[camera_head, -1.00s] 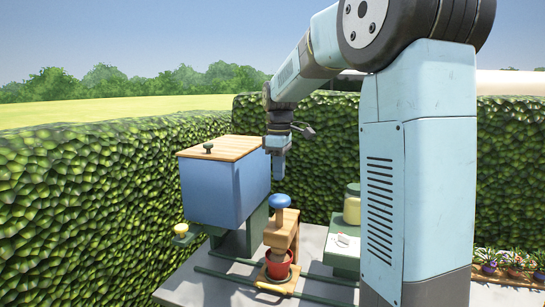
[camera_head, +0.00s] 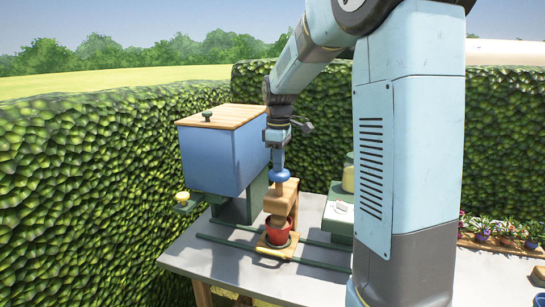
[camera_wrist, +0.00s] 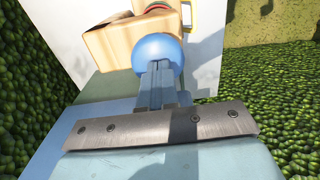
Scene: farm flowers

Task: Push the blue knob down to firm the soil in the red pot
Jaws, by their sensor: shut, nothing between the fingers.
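The blue knob (camera_head: 279,175) sits on top of a wooden press (camera_head: 285,193), directly over the red pot (camera_head: 278,234). A round wooden tamper reaches down from the press to the pot's mouth and hides the soil. The pot stands on a small wooden carriage (camera_head: 277,248). My gripper (camera_head: 277,164) is shut and empty, pointing down, with its tips at or just above the top of the knob. In the wrist view, the shut fingers (camera_wrist: 160,70) overlap the edge of the blue knob (camera_wrist: 158,52); contact is hard to tell.
A large blue box (camera_head: 220,155) with a wooden lid stands behind left. A yellow knob (camera_head: 182,196) is beside it. A green stand (camera_head: 339,215) with a yellow container (camera_head: 348,175) is at right. Green rails (camera_head: 325,266) cross the grey table. Hedges enclose it.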

